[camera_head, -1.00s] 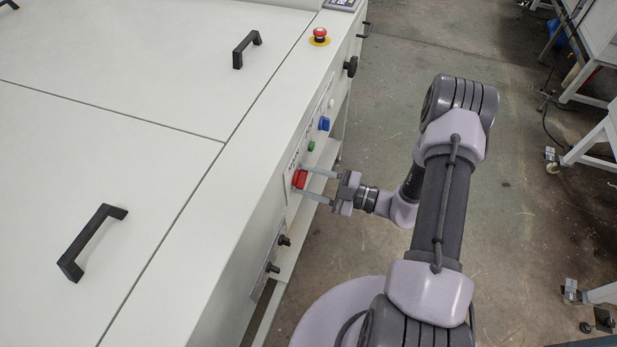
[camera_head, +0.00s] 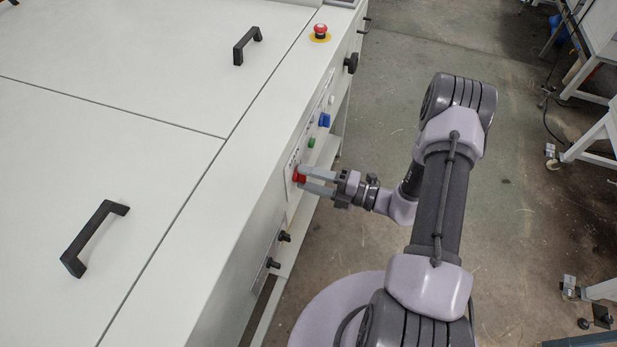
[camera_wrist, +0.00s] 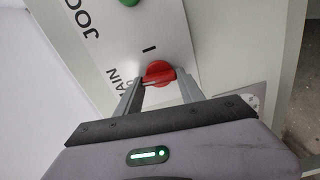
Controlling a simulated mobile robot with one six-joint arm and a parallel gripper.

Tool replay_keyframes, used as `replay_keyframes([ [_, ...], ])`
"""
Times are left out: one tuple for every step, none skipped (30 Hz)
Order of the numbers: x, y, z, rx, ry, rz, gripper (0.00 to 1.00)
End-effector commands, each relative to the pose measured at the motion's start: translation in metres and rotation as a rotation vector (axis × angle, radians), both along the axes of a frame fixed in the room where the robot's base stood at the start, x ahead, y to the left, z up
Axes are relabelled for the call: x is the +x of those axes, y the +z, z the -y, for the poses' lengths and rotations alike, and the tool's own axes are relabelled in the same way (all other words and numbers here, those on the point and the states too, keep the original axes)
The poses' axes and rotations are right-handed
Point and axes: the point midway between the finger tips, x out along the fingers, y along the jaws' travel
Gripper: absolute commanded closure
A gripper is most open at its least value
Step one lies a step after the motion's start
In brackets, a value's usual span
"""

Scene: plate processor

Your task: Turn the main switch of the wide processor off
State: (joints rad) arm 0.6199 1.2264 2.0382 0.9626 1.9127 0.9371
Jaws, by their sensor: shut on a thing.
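The wide processor (camera_head: 232,195) is the long white machine on the left in the head view. Its main switch (camera_head: 299,175) is a red rotary knob on the side panel facing my arm. My gripper (camera_head: 303,178) reaches it from the right, shut on the knob with one finger on each side. In the wrist view the red main switch (camera_wrist: 158,73) sits between the tips of my gripper (camera_wrist: 160,84). An "I" mark and part of the word "MAIN" show beside it. The knob's exact angle is hard to tell, as the fingers partly cover it.
On the same panel are a green button (camera_head: 311,142) and a blue switch (camera_head: 324,120). A red emergency stop (camera_head: 320,31) stands on the top edge. Two black knobs (camera_head: 279,250) sit nearer the front. Open floor (camera_head: 520,200) lies to the right.

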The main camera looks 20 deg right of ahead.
Motion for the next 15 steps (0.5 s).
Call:
replay_keyframes([
  [-0.0004,-0.0008,-0.0001,-0.012,0.001,0.016,0.95],
  [-0.0004,-0.0008,-0.0001,-0.021,0.001,0.027,0.95],
  [-0.0004,-0.0009,-0.0002,-0.030,0.001,0.039,0.95],
  [-0.0004,-0.0009,-0.0002,-0.036,0.001,0.048,0.95],
  [-0.0004,-0.0010,-0.0002,-0.042,0.001,0.056,0.95],
  [-0.0004,-0.0010,-0.0002,-0.048,0.001,0.065,0.95],
  [-0.0004,-0.0010,-0.0002,-0.052,0.001,0.071,0.95],
  [-0.0004,-0.0010,-0.0002,-0.057,0.001,0.076,0.95],
  [-0.0004,-0.0011,-0.0002,-0.061,0.001,0.083,0.95],
  [-0.0004,-0.0011,-0.0002,-0.064,0.001,0.086,0.95],
  [-0.0004,-0.0011,-0.0002,-0.066,0.001,0.089,0.95],
  [-0.0004,-0.0011,-0.0002,-0.068,0.001,0.093,0.95],
  [-0.0004,-0.0011,-0.0002,-0.070,0.001,0.094,0.95],
  [-0.0004,-0.0011,-0.0002,-0.071,0.001,0.096,0.95],
  [-0.0004,-0.0011,-0.0002,-0.072,0.001,0.097,0.95],
])
